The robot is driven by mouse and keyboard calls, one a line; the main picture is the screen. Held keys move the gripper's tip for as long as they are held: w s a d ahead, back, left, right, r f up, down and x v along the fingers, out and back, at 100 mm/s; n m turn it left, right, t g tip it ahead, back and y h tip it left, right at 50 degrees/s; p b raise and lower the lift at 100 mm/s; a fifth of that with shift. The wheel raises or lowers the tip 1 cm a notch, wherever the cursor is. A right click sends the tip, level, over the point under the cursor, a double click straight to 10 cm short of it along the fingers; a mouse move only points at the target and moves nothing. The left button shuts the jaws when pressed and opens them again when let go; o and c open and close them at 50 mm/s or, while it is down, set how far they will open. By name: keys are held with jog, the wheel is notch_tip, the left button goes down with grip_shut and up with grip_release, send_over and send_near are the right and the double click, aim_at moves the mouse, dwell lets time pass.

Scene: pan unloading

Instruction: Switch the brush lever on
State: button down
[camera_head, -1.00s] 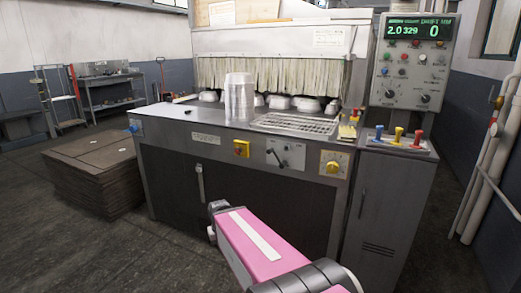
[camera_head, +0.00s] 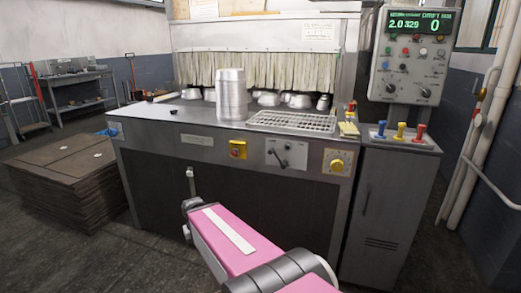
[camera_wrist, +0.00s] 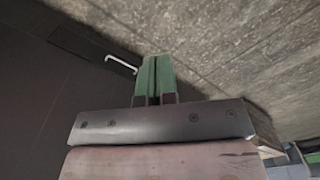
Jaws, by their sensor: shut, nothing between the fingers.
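A lever with a dark handle (camera_head: 279,157) sits on a pale plate on the machine's front panel, between the yellow switch and the yellow dial. Its handle slants; its label is too small to read. Three small levers, blue (camera_head: 381,129), yellow (camera_head: 400,130) and red (camera_head: 420,132), stand on the cabinet at right. I cannot tell which is the brush lever. My gripper (camera_head: 188,206) is low in front of the machine, left of and below the panel lever, touching nothing visible. In the wrist view its green fingers (camera_wrist: 153,76) are shut and empty, near a pale door handle (camera_wrist: 121,64).
A stack of pans (camera_head: 231,96) and a wire rack (camera_head: 292,122) stand on the worktop. Bristle strips (camera_head: 245,70) hang behind, with several pans beneath. A control box (camera_head: 411,55) is above right. A brown stack (camera_head: 68,180) stands left. The floor in front is partly clear.

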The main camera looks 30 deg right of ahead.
jog(key=w+d+r+m+h, duration=0.2)
jog(key=w+d+r, duration=0.3)
jog(key=d+r, duration=0.4)
jog(key=w+d+r+m+g+h, duration=0.1)
jog(key=w+d+r+m+h, duration=0.2)
jog(key=d+r, duration=0.6)
jog(key=w+d+r+m+h, duration=0.2)
jog(key=w+d+r+m, duration=0.4)
jog(key=r, duration=1.2)
jog(key=d, duration=0.3)
jog(key=shift+w+h, duration=0.4)
jog(key=shift+f, duration=0.1)
jog(key=s+d+f, duration=0.4)
jog(key=d+f, duration=0.2)
jog(key=d, duration=0.2)
jog(key=shift+d+f, duration=0.4)
jog(key=shift+s+d+r, duration=0.1)
jog(key=shift+s, duration=0.1)
